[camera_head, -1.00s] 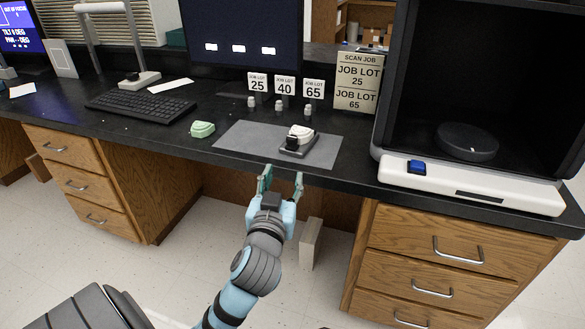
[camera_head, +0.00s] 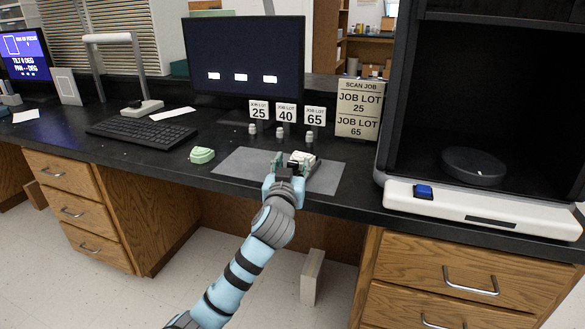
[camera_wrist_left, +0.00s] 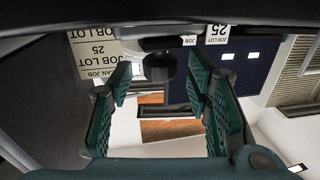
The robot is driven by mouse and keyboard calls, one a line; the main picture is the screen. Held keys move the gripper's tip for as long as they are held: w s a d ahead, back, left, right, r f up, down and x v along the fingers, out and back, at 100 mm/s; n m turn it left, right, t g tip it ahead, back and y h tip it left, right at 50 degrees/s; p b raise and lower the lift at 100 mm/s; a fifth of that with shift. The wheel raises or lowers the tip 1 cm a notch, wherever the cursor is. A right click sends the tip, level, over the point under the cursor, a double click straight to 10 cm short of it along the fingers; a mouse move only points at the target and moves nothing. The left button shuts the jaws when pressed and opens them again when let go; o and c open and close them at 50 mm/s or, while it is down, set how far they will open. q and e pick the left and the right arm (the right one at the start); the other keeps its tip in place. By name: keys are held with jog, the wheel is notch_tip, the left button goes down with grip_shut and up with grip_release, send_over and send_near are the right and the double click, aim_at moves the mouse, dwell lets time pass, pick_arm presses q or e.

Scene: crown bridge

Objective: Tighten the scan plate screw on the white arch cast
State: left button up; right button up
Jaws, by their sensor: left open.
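The white arch cast (camera_head: 303,157) sits on its dark scan plate on the grey mat (camera_head: 236,169). In the head view my left gripper (camera_head: 287,164) is at the near left side of the cast and hides part of it, including the screw side. In the left wrist view, which is upside down, the fingers (camera_wrist_left: 159,84) stand apart. A dark round screw knob (camera_wrist_left: 158,66) shows between the fingertips, with visible gaps on both sides; contact is not seen. My right gripper is not in view.
A green cast (camera_head: 202,155) lies left of the mat. Small posts stand behind by lot signs 25 (camera_head: 259,110), 40 and 65. A keyboard (camera_head: 141,132) is at left, a monitor (camera_head: 245,55) behind. The scanner (camera_head: 480,205) with a blue button stands at right.

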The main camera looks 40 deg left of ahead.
pick_arm(q)
grip_shut()
jog(key=m+h+p, duration=0.1)
jog(key=m+t+h+p, duration=0.1)
jog(key=h, duration=0.1)
jog(key=shift+s+a+r+p, duration=0.1)
jog(key=shift+a+r+p, duration=0.1)
jog(key=shift+p, duration=0.15)
jog(key=m+t+h+p, duration=0.1)
jog(key=h, duration=0.1)
jog(key=shift+m+h+p, duration=0.3)
jog(key=shift+m+p, duration=0.1)
jog(key=shift+a+f+h, duration=0.1)
jog(key=shift+f+h, duration=0.05)
jog(key=shift+h, duration=0.15)
jog(key=shift+f, duration=0.1)
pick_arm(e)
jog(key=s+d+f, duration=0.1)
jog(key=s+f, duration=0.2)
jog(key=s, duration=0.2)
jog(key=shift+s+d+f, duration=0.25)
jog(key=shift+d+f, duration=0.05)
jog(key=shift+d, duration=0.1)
pick_arm(q)
grip_release()
